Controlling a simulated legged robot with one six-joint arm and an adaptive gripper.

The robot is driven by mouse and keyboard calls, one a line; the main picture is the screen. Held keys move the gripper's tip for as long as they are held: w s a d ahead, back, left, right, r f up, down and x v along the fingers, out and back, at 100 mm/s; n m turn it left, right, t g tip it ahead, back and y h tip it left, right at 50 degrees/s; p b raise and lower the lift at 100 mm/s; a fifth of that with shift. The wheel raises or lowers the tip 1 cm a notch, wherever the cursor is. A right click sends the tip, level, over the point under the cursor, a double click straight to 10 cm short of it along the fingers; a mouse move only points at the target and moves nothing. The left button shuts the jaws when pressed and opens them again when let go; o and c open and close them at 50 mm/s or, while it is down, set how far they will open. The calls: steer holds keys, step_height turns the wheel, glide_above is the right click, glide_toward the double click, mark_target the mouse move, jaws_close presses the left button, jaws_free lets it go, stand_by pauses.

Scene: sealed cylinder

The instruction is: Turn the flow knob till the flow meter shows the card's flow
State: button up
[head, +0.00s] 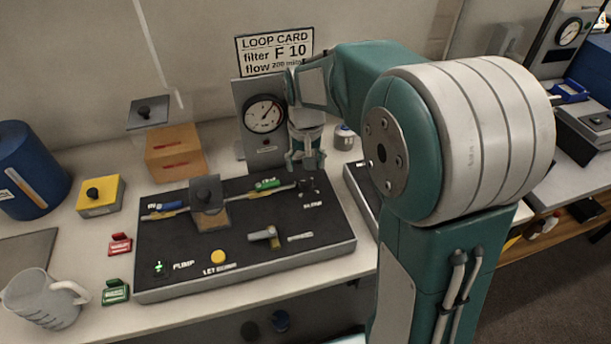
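The loop card (274,51) on the back wall reads "filter F 10" and "flow 200", with a small unit after it that looks like ml/min. A round white dial gauge (263,115) on a grey upright panel looks like the flow meter. Its dark needle points to the upper right; its scale is too small to read. My gripper (306,163) points down in front of the panel's right side, fingertips apart, nothing seen between them. Just below the fingertips is a small dark knob (307,187) at the black panel's back right; I cannot tell whether they touch it.
The black panel (320,215) carries blue and green handles, a grey block, a yellow button and a lever. An orange box (174,152), yellow box (100,195), blue drum (30,170) and clear jug (45,298) stand left. My arm covers the right side.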

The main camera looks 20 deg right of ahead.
mark_target(305, 181)
step_height(305, 181, up, 6)
steer(key=shift+r, duration=0.15)
stand_by(0.5)
steer(key=s+r+n+t, duration=0.1)
steer(key=s+t, duration=0.4)
steer(key=s, duration=1.6)
steer(key=shift+r+n+t, duration=0.3)
steer(key=shift+r+n, duration=0.1)
steer(key=shift+r, duration=0.5)
stand_by(0.6)
